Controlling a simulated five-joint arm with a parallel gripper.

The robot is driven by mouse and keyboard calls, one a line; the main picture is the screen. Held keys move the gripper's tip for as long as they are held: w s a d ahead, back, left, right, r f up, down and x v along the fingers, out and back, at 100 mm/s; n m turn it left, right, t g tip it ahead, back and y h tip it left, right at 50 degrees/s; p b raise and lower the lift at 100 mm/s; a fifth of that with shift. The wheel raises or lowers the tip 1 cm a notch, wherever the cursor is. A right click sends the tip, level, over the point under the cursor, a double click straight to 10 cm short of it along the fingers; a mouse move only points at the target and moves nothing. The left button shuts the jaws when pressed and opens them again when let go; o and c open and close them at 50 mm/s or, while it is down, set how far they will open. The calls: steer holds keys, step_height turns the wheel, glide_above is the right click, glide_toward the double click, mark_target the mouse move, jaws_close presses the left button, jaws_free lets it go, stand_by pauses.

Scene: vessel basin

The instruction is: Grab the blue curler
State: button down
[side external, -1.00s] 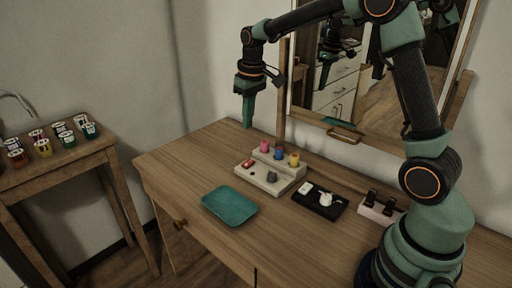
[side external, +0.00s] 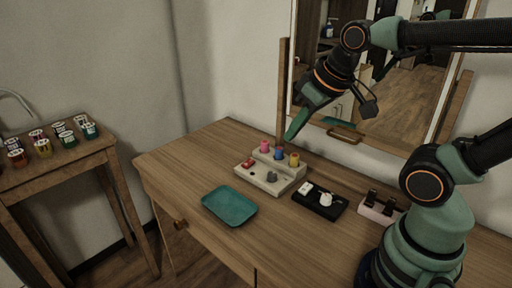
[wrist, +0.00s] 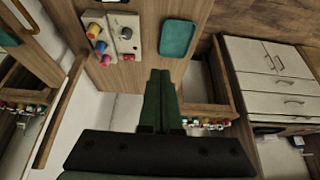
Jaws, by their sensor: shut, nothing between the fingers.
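The blue curler (side external: 279,154) stands in the back row of a pale holder (side external: 262,180), between a pink curler (side external: 264,146) and a yellow curler (side external: 294,159). In the wrist view the blue curler (wrist: 101,47) is at the upper left, between the same two. My gripper (side external: 290,138) is shut and empty. It is tilted, with its tip a little above the blue curler in the side view; the exact gap cannot be told. In the wrist view my gripper's fingertips (wrist: 160,72) are together, well right of the curler.
A red piece (side external: 248,163) and a grey knob (side external: 271,176) sit at the holder's front. A teal tray (side external: 229,206) lies in front. A black tray (side external: 320,202) and a pink stand (side external: 378,209) are to the right. The mirror (side external: 400,90) rises behind.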

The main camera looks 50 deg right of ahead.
steer(key=shift+s+f, duration=0.1)
steer(key=shift+s, duration=0.05)
steer(key=c, duration=0.5)
jaws_free()
